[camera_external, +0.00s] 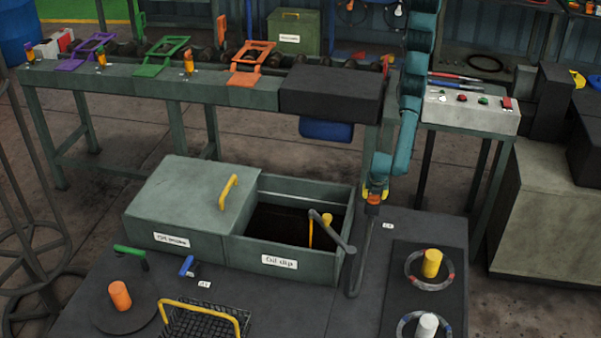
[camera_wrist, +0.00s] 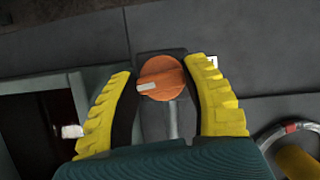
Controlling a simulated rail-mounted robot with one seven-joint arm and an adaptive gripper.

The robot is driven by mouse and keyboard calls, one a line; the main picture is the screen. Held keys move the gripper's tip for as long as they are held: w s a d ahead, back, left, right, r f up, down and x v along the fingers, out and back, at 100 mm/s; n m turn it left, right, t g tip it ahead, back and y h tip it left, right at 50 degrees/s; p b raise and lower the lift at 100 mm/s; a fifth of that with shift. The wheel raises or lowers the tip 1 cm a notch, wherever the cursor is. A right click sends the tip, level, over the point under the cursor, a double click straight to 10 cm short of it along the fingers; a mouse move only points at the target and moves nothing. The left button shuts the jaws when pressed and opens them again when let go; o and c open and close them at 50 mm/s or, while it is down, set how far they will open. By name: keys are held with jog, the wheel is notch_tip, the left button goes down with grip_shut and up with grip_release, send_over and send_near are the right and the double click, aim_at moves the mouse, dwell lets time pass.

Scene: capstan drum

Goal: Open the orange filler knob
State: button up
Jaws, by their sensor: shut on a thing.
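The orange filler knob (camera_wrist: 160,78) is round with a pale pointer mark directed left in the wrist view. It also shows in the external view (camera_external: 373,199), at the top of a dark upright post (camera_external: 362,240) beside the oil dip tank. My gripper (camera_wrist: 160,72) has its yellow ridged fingers on either side of the knob, shut on it. In the external view my gripper (camera_external: 376,188) reaches down to the knob from above. The exact finger contact is partly hidden.
The open oil dip tank (camera_external: 290,270), with a grey crank-like handle (camera_external: 335,235), stands left of the post. A yellow cylinder (camera_external: 432,263) and a white cylinder (camera_external: 427,326) stand in rings at right. A wire basket (camera_external: 205,325) is at front left.

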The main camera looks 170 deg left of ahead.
jog(key=shift+f+m+y, duration=0.1)
jog(key=shift+m+y, duration=0.2)
jog(key=shift+m, duration=0.3)
jog(key=o, duration=1.2)
jog(key=v, duration=1.2)
jog(key=shift+s, duration=0.1)
